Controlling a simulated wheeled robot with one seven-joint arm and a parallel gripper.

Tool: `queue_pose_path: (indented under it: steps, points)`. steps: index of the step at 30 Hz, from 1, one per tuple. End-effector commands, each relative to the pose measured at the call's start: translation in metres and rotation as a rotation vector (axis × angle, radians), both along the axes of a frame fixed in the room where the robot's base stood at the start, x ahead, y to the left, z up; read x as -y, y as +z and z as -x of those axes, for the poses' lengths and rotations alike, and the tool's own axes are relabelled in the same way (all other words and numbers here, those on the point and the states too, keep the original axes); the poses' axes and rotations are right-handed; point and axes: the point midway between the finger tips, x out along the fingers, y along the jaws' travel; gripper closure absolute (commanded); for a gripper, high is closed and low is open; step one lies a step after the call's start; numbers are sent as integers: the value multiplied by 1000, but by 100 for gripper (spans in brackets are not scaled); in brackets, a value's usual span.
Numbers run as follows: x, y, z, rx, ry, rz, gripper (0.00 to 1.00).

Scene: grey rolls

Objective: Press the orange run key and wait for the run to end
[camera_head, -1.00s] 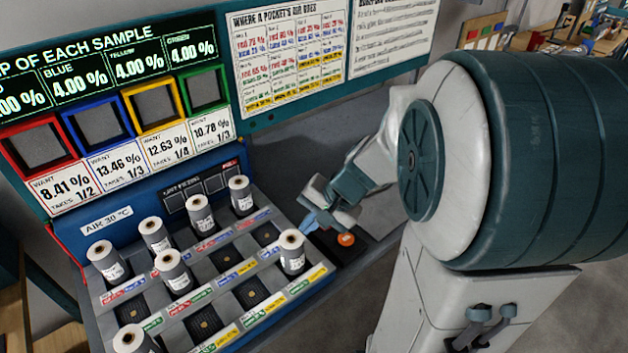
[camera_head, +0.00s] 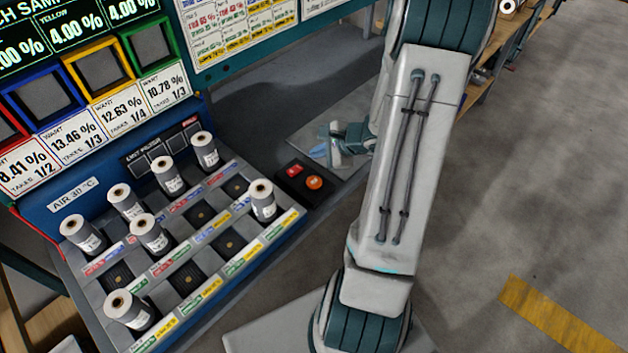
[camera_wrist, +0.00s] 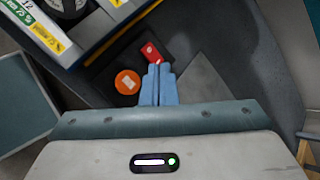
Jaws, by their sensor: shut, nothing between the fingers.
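The orange run key (camera_head: 314,182) is a round button on a small dark panel at the right front corner of the machine. It also shows in the wrist view (camera_wrist: 127,82), left of my fingertips. A red key (camera_head: 293,170) with a white mark sits beside it; in the wrist view the red key (camera_wrist: 150,52) is just beyond my fingertips. My gripper (camera_head: 334,155) is shut and empty, with blue fingers (camera_wrist: 158,70). It is behind and right of the orange key in the head view, apart from it. The height of the fingertips above the panel is unclear.
Several grey rolls (camera_head: 152,234) stand in pockets of the sloped tray (camera_head: 206,263). The display board (camera_head: 60,90) with coloured frames rises behind. A white roll label is on each roll. Open floor (camera_head: 520,180) lies to the right.

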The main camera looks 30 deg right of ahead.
Motion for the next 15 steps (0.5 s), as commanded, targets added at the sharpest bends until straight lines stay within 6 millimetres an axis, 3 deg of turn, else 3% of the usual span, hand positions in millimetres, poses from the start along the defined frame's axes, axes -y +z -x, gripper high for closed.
queue_pose_path:
  steps: [8, 15]
  points:
    - [0, -13, 0, -1, 1, -1, 100]
    - [0, -43, 0, -1, 0, -2, 100]
